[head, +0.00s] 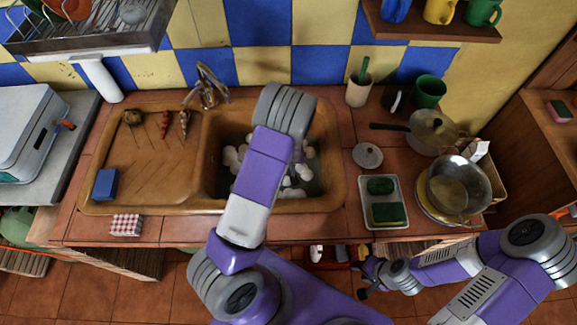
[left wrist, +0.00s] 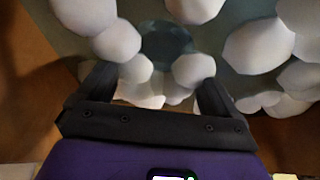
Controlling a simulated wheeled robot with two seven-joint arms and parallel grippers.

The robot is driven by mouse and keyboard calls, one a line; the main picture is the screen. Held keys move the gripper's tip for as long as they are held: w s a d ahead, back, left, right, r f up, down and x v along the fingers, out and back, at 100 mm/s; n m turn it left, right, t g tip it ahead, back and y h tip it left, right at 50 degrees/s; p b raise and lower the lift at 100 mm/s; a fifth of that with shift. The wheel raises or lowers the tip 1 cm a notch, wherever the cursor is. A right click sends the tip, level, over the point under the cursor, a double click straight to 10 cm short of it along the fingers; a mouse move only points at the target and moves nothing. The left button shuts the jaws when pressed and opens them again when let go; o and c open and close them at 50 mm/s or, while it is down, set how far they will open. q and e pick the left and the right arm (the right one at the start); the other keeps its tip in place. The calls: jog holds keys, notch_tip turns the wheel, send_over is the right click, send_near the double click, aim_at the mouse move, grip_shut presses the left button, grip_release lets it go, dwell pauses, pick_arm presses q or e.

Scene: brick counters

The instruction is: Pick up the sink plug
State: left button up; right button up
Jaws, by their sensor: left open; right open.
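The sink basin (head: 322,150) holds murky water with white foam clumps (head: 303,172). In the left wrist view, a dark round shape (left wrist: 167,42), perhaps the plug, shows under the water between foam clumps (left wrist: 85,12). My left gripper (left wrist: 155,82) is open, its fingers apart above the foam, with the dark shape beyond the fingertips. In the head view, my left arm covers the middle of the sink and hides that gripper. My right gripper (head: 366,279) is open and empty, low in front of the counter.
The faucet (head: 207,88) stands behind the sink. The drainboard (head: 150,165) on the left carries a blue sponge (head: 106,184) and several small items. Right of the sink are a round lid (head: 367,156), a tray (head: 397,222) of sponges and a metal bowl (head: 458,184).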

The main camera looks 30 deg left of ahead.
pick_arm(q)
jog(key=b+x, duration=0.1)
jog(key=x, duration=0.3)
jog(key=shift+w+f, duration=0.1)
jog(key=shift+f, duration=0.3)
jog(key=c, duration=1.2)
